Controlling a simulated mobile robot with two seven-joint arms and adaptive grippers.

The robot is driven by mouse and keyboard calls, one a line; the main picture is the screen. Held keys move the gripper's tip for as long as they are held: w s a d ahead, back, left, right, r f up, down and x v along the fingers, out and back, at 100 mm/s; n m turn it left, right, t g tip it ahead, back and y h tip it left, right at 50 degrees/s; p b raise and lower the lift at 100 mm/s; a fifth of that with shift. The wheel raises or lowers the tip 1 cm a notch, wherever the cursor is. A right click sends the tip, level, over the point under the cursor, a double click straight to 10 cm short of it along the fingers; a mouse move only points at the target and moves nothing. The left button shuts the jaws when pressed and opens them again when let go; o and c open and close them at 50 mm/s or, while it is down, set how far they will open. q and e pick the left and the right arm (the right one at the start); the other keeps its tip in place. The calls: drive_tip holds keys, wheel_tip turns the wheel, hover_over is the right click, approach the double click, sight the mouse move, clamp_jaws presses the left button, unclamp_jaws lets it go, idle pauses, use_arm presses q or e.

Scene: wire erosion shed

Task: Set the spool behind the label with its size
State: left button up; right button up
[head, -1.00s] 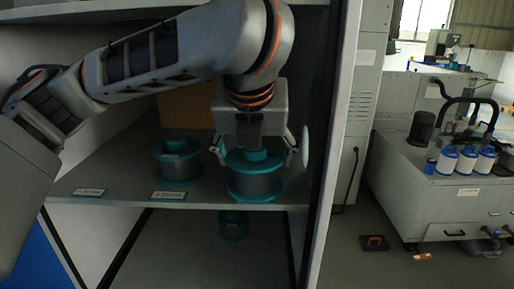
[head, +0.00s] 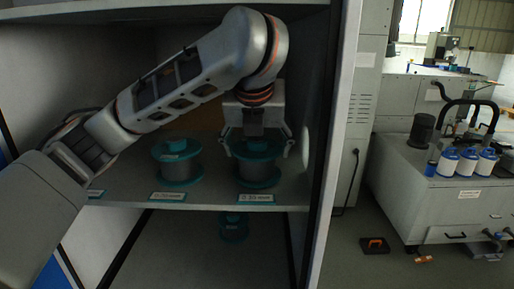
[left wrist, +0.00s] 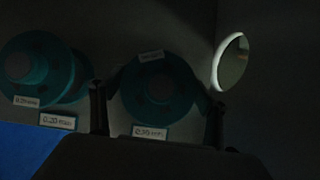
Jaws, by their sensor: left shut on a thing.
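My left gripper (head: 258,150) reaches down into the cabinet, its fingers shut around a teal-flanged spool (head: 258,172) with a grey winding. The spool is upright behind a label (head: 256,198) on the shelf's front edge and looks level with the shelf surface. In the left wrist view the spool (left wrist: 158,88) sits between the two fingers (left wrist: 157,112), with a small tag on its top. The label (left wrist: 150,132) before it seems to read 0.30 mm. My right gripper is not in view.
A similar spool (head: 177,162) stands to the left behind its own label (head: 168,196), which reads 0.20 mm in the left wrist view (left wrist: 58,121). A third label (head: 95,193) is partly hidden by my arm.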

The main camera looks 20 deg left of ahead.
use_arm(q)
drive_tip(key=o, duration=1.9)
drive_tip(key=shift+f, duration=0.1)
drive_tip(key=p+v, duration=0.1)
drive_tip(key=v, duration=0.5)
drive_tip(key=shift+s+r, duration=0.1)
drive_tip(key=shift+r, duration=0.3)
drive_tip(key=shift+s+d+r, duration=0.1)
drive_tip(key=shift+s+r, duration=0.2)
drive_tip(key=shift+r, duration=0.1)
